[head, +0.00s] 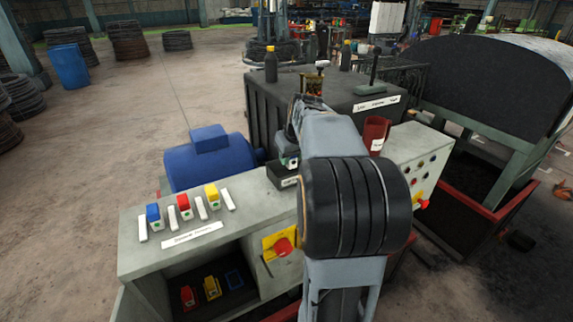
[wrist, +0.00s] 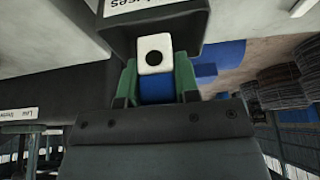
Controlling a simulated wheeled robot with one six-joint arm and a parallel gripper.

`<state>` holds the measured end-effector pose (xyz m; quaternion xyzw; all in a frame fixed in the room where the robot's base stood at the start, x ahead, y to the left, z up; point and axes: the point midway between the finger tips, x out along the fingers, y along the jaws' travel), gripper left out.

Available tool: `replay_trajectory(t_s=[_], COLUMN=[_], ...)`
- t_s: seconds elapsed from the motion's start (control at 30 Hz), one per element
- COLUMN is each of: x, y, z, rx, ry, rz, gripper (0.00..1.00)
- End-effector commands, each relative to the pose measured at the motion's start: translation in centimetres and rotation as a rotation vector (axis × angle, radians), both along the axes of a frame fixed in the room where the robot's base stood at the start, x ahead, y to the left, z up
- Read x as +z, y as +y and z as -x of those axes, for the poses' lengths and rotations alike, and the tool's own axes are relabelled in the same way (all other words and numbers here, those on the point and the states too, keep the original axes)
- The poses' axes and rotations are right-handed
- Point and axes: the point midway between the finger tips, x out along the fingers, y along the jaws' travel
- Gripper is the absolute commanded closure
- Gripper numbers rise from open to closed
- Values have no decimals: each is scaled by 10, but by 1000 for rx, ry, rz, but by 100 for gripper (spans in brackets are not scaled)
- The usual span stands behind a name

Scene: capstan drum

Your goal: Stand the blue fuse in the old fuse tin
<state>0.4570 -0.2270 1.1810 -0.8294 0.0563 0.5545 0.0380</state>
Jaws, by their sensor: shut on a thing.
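In the wrist view, my gripper (wrist: 157,80) has its green fingers shut on a blue fuse (wrist: 157,91). The fuse has a white end with a black dot. A dark tin (wrist: 185,27) with a white label, partly cut off and ending in "uses", lies just beyond this white end. I cannot tell whether the fuse is inside the tin. In the head view, my gripper (head: 290,162) is at the dark labelled tin (head: 279,179) on the grey cabinet. My arm hides part of the tin, and the held fuse is not clear there.
The shelf below holds a red (head: 188,297) and a yellow fuse (head: 212,288) beside an empty blue outline (head: 235,279). A red cup (head: 376,132) stands right of my arm.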

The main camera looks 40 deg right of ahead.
Motion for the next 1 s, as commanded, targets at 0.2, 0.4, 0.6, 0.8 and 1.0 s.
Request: replay_trajectory(t_s=[0.2, 0.4, 0.6, 0.8, 1.0], x=[-17, -29, -54, -60, -61], y=[-4, -6, -7, -7, -7], z=[-14, -23, -24, -24, -24], rx=[0, 0, 0, 0, 0], ry=[0, 2, 1, -2, -1], rz=[0, -1, 0, 1, 1], gripper=[99, 99, 99, 99, 99])
